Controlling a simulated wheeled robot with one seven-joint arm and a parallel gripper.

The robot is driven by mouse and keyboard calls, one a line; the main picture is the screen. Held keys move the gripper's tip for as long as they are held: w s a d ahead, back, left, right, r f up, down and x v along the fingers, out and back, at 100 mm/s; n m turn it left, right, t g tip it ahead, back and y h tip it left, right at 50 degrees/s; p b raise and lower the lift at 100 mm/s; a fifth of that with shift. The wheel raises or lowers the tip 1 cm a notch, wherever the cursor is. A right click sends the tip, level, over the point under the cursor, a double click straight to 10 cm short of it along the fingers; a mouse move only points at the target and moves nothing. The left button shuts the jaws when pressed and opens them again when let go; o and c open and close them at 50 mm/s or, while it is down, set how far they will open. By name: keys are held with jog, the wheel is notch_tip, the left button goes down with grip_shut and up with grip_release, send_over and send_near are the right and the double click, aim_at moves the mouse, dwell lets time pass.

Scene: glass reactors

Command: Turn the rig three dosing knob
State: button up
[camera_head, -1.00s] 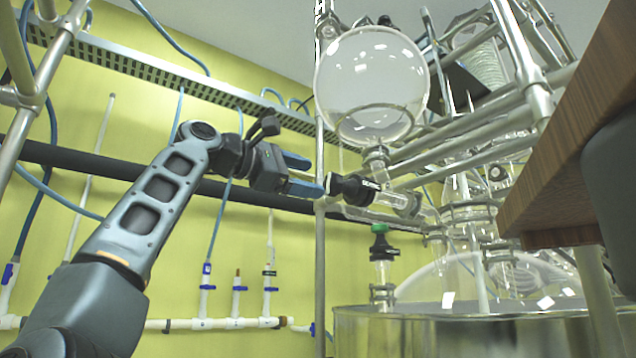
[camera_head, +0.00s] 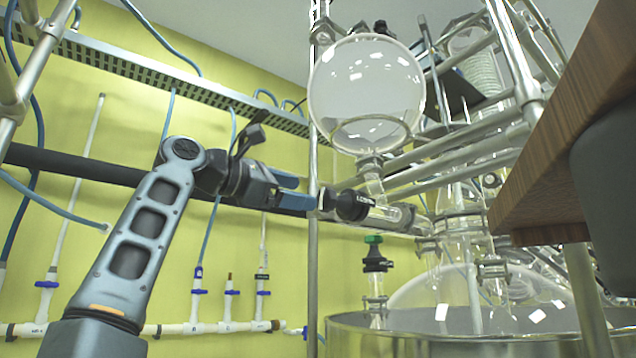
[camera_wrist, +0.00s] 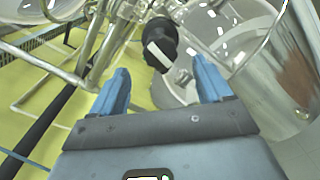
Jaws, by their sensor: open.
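The black dosing knob (camera_head: 351,205) sits at the left end of a horizontal glass valve below the round glass flask (camera_head: 366,92). In the wrist view the knob (camera_wrist: 160,42) shows a white bar across its face and lies ahead of the fingertips, roughly midway between them. My gripper (camera_head: 305,192) is open, with its blue fingers pointing right at the knob. In the wrist view my gripper (camera_wrist: 162,72) is empty, with one finger on each side. Whether a fingertip touches the knob I cannot tell from the head view.
A green-capped glass fitting (camera_head: 374,262) stands below the valve on the large vessel (camera_head: 450,345). A vertical metal post (camera_head: 312,270) rises close to the fingers. A wooden top (camera_head: 545,185) juts in at right. The yellow wall carries white pipes.

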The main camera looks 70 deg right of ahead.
aim_at(322, 198)
jog(key=shift+n, duration=0.3)
jog(key=shift+p+x, duration=1)
jog(key=shift+x, duration=2.85)
jog(key=shift+w+d, duration=0.1)
jog(key=c, duration=1)
